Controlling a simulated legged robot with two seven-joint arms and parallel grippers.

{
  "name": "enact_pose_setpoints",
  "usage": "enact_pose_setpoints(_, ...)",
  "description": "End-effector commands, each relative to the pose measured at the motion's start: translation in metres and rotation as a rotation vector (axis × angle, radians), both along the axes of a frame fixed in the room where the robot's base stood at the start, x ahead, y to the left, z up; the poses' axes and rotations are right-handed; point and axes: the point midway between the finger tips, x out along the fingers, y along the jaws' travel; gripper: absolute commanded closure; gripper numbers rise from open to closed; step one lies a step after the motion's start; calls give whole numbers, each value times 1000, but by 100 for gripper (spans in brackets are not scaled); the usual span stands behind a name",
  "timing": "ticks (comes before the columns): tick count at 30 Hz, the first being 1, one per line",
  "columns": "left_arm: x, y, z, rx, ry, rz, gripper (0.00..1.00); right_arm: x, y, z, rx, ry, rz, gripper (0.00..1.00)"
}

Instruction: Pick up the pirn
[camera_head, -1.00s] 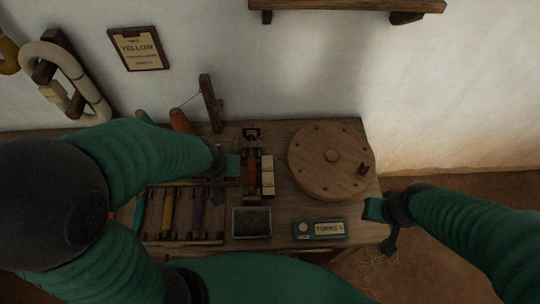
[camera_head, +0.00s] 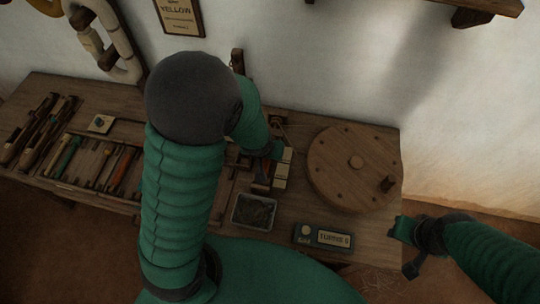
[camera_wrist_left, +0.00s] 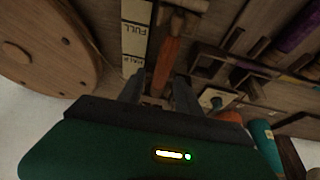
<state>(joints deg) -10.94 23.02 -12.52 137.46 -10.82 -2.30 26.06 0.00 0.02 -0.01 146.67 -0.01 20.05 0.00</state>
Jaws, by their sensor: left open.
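An orange-brown, slender piece that looks like the pirn (camera_wrist_left: 168,55) lies lengthwise in a wooden holder on the bench. Its end shows dimly in the head view (camera_head: 262,180), partly hidden by my left arm. My left gripper (camera_wrist_left: 158,92) is open above it. In the wrist view its two dark fingers stand on either side of the pirn's near end; I cannot tell whether they touch it. My right gripper (camera_head: 402,236) is by the bench's right front corner, and its jaws are too small to judge.
A pale gauge strip marked FULL and HALF (camera_wrist_left: 135,40) stands close beside the pirn. A large wooden wheel (camera_head: 335,180) is to the right. A grey tray (camera_head: 236,212) and a counter box (camera_head: 322,237) are in front. Several coloured pirns (camera_head: 123,170) lie in a rack at left.

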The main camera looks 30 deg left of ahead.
Motion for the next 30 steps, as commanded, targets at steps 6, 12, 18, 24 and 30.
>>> enact_pose_setpoints(6, 16, 6, -38, -4, 4, 4, 59, 0, 0, -14, 0, 0, 0, 68)
enact_pose_setpoints(12, 22, 6, -48, -3, 1, 4, 59, 0, 0, -16, 0, 0, 0, 68)
enact_pose_setpoints(18, 21, 4, -47, -2, 1, 4, 59, 0, 0, -15, 0, 0, 0, 68)
enact_pose_setpoints(24, 21, 5, -48, -2, 2, 4, 68, 0, 0, -16, 0, 0, 0, 68)
enact_pose_setpoints(30, 21, 5, -48, -3, 1, 3, 95, 0, 0, -16, 0, 0, 0, 68)
